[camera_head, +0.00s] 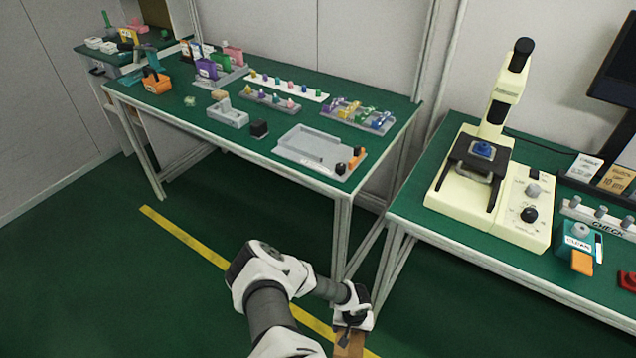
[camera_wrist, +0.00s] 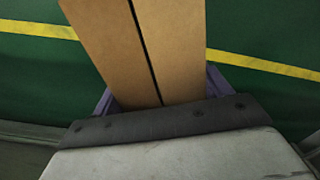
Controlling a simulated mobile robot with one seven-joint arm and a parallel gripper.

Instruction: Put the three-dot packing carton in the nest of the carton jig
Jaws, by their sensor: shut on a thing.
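A brown packing carton (camera_head: 349,346) is in my gripper (camera_head: 351,327), low at the bottom edge of the head view and cut off by it. In the wrist view the carton (camera_wrist: 185,50) shows as two tan panels with a dark seam between them, and purple finger parts lie on either side of its near end. No dots show on the visible faces. The carton is over the green floor, away from both tables. A grey tray with a raised rim (camera_head: 290,152) and a pale grey block with a hollow (camera_head: 228,116) stand on the left table; I cannot tell which is the carton jig.
The left table (camera_head: 180,115) carries racks of small coloured parts, a black cube (camera_head: 259,129) and an orange holder (camera_head: 156,83). The right table holds a cream microscope-like device (camera_head: 490,190) and a teal box (camera_head: 578,243). Floor with a yellow line (camera_head: 190,239) lies clear before the left table.

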